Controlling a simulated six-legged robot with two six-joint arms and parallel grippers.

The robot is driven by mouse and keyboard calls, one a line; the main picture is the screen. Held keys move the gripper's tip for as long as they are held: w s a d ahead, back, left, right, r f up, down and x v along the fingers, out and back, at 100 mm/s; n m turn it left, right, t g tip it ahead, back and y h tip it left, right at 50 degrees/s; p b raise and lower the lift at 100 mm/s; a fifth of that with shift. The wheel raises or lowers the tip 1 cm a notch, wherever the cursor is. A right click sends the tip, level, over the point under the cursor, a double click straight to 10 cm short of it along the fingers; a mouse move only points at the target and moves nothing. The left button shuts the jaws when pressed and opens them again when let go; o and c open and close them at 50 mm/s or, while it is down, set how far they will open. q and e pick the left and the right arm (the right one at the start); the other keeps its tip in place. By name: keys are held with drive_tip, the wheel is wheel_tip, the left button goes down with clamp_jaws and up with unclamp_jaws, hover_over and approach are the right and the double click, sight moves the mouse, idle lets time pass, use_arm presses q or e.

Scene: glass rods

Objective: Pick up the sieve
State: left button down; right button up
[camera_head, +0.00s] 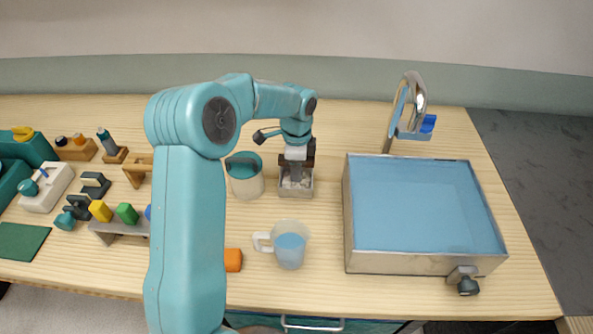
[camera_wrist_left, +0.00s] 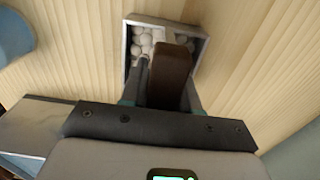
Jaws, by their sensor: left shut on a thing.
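The sieve looks like a small square grey-walled box (camera_head: 296,194) on the worktop at the middle, below my left gripper. In the left wrist view its rim (camera_wrist_left: 205,50) and several white balls (camera_wrist_left: 142,42) inside show. A brown upright handle (camera_wrist_left: 172,75) stands at the box. My left gripper (camera_head: 296,176) points down and is shut on this handle. The handle and fingers hide part of the box. I cannot tell whether the box is clear of the worktop. My right gripper is not in view.
A white pot with a teal top (camera_head: 245,178) stands close on the left. A clear jug with blue liquid (camera_head: 290,248) stands in front, beside an orange block (camera_head: 233,260). A blue-filled basin (camera_head: 425,262) with a tap (camera_head: 416,95) is at right. Several small tools crowd the left.

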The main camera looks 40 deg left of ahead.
use_arm(q)
wheel_tip(320, 180, up, 20)
drive_tip(key=p, duration=0.1)
idle(0.4)
idle(0.6)
